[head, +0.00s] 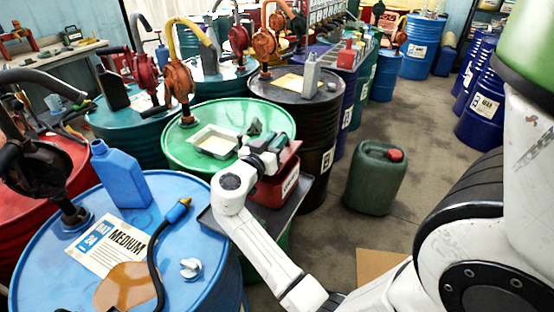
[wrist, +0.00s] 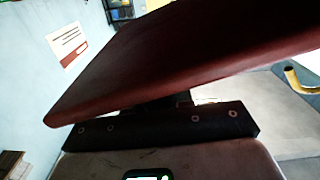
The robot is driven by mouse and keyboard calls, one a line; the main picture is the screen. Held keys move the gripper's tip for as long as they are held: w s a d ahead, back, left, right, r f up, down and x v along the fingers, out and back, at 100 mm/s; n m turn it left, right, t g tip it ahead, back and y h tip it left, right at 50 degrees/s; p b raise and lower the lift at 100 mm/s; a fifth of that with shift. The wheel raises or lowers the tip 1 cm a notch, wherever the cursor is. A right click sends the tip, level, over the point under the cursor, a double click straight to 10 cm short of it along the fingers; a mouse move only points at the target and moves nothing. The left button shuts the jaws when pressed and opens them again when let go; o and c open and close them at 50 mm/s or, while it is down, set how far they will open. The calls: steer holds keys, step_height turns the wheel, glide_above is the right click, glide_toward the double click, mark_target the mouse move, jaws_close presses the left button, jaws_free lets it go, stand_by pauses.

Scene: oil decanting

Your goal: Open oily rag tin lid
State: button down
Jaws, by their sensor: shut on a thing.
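The oily rag tin (head: 272,191) is a red box with a white label. It stands on a dark tray beside the green drum. Its dark red lid (head: 291,155) shows at the top of the tin and looks tilted. The lid fills much of the wrist view as a slanted dark red slab (wrist: 170,60). My gripper (head: 268,146) is at the lid, shut on it; the arm and gripper hide part of the tin's top. The dark gripper end (wrist: 160,128) lies just below the slab in the wrist view. The inside of the tin is hidden.
A shallow pale tray (head: 214,141) lies on the green drum (head: 180,150) behind my gripper. The dark tray (head: 262,236) juts out under the tin. A blue drum (head: 215,275) is at the front left. A green jerrycan (head: 374,180) stands on open floor at right.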

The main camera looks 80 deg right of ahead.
steer(key=w+d+r+n+b, duration=0.1)
steer(key=w+r+n, duration=0.1)
steer(key=w+n, duration=0.5)
steer(key=w+d+r+n+b, duration=0.1)
steer(key=w+d+n, duration=0.1)
steer(key=w+n, duration=0.6)
steer(key=shift+d+r, duration=0.25)
steer(key=shift+r, duration=0.1)
steer(key=shift+f, duration=0.1)
steer(key=c, duration=1.3)
jaws_free()
steer(key=shift+o, duration=1)
steer(key=shift+r, duration=0.2)
steer(key=b+v, duration=0.3)
steer(key=v, duration=0.7)
steer(key=shift+a, duration=0.4)
